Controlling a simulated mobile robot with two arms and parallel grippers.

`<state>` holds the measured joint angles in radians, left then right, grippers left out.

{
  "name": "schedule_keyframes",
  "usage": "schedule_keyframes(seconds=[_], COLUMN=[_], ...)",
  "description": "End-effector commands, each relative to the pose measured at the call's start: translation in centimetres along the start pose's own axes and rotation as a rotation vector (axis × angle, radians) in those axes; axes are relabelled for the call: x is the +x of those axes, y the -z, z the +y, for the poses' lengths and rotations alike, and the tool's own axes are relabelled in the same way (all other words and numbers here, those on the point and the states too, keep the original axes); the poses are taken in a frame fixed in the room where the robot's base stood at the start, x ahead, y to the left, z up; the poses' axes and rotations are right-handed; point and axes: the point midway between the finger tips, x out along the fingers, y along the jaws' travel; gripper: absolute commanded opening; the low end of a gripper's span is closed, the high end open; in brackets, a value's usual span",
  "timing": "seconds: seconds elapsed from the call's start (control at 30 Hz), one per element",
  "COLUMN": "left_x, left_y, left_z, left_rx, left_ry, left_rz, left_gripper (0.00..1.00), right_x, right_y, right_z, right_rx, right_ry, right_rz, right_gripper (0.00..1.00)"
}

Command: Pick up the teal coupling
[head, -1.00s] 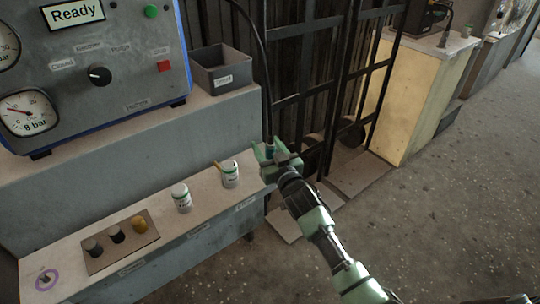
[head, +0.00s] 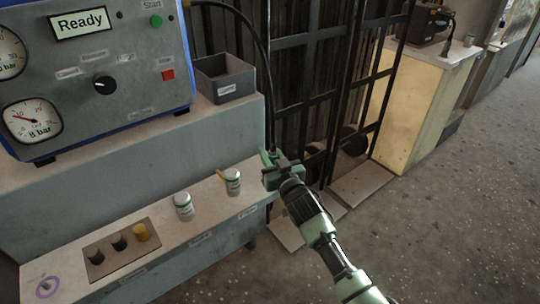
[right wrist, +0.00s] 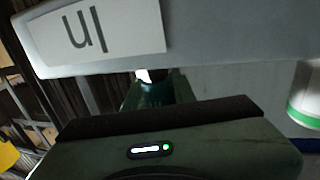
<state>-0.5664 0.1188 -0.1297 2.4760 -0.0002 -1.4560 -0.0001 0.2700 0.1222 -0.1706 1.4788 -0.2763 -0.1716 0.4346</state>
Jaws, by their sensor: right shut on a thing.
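The teal coupling (head: 275,151) hangs at the lower end of a black hose, just beyond the right end of the low ledge. My right gripper (head: 270,161) is shut on it, and the fingers hide most of it in the head view. In the right wrist view the coupling (right wrist: 157,93) shows as a dark teal piece between the fingers, partly hidden by the gripper body. My left gripper is not in view.
Two white jars (head: 184,207) (head: 232,182) stand on the ledge (head: 215,215), left of my right gripper. A plate with black and yellow knobs (head: 139,232) lies farther left. A grey bin (head: 225,80) stands above. A dark metal cage (head: 325,90) is close behind. The floor at right is clear.

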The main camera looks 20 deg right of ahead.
Motion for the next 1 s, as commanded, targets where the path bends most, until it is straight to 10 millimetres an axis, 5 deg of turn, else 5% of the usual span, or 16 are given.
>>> schedule_keyframes(seconds=[0.2, 0.4, 0.7, 1.0], left_x=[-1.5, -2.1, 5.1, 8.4], left_y=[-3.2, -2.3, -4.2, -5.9], left_z=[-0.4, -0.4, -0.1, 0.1], left_rx=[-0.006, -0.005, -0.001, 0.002], left_ry=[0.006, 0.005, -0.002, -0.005], left_rz=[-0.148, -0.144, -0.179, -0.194], left_gripper=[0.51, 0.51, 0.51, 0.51], right_x=[0.0, 0.0, 0.0, 0.0], right_y=[3.2, 8.8, 15.7, 19.3], right_z=[0.0, 0.0, 0.0, 0.0], right_rx=[-0.002, -0.002, -0.001, 0.000], right_ry=[0.002, 0.001, 0.001, 0.000], right_rz=[0.006, 0.008, 0.007, 0.004], right_gripper=[0.00, 0.00, 0.00, 0.00])
